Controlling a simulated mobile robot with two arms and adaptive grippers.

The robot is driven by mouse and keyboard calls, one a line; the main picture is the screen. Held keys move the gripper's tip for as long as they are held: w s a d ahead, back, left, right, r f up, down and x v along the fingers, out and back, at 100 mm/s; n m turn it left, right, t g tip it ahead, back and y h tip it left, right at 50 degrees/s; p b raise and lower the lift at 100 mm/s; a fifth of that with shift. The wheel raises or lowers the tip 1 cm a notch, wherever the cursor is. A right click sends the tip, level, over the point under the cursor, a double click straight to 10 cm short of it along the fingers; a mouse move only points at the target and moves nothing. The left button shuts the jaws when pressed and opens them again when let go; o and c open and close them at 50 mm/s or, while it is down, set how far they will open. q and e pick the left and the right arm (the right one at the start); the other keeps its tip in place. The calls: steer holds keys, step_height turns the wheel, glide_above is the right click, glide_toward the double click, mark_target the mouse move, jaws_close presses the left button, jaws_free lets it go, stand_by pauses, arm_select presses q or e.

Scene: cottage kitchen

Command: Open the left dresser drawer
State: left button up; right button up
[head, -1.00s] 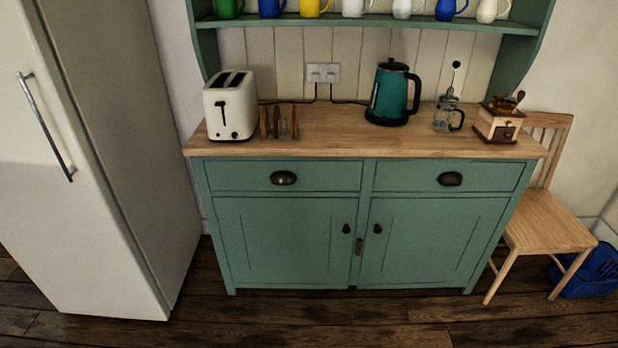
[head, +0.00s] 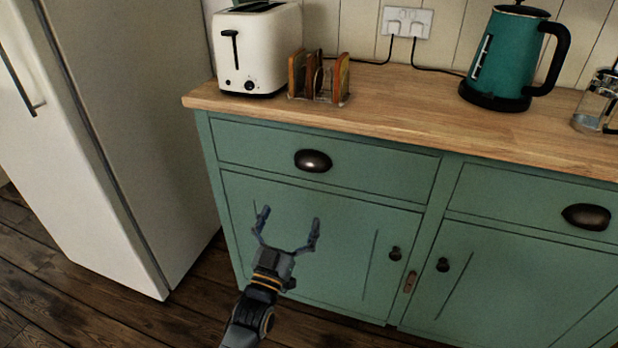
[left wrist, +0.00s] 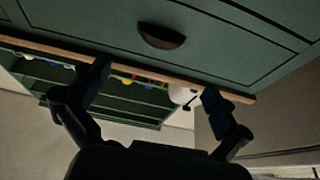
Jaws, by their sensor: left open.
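The left dresser drawer (head: 375,167) is shut, flush in the green dresser under the wooden top. Its dark cup handle (head: 313,161) is at the drawer's middle. My left gripper (head: 287,226) is open and empty, below the handle and in front of the left cupboard door. In the left wrist view the fingers (left wrist: 158,95) are spread. The left drawer front (left wrist: 225,48) and its cup handle (left wrist: 160,37) show beyond them, apart from the fingers. My right gripper is not in view.
A white fridge (head: 80,160) stands left of the dresser. The worktop (head: 410,100) holds a toaster (head: 257,50), a toast rack (head: 320,80) and a teal kettle (head: 503,55). The left door knob (head: 395,254) is to the gripper's right.

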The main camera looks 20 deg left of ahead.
mark_target(308, 165)
arm_select(q)
steer(key=x, duration=0.8)
steer(key=r+b+x, duration=0.1)
steer(key=x, duration=0.3)
steer(key=shift+w, duration=0.1)
steer(key=shift+w+r, duration=0.35)
steer(key=shift+w, duration=0.25)
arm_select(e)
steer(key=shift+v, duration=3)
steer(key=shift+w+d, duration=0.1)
arm_select(q)
steer(key=c, duration=1.4)
steer(key=shift+s, duration=0.15)
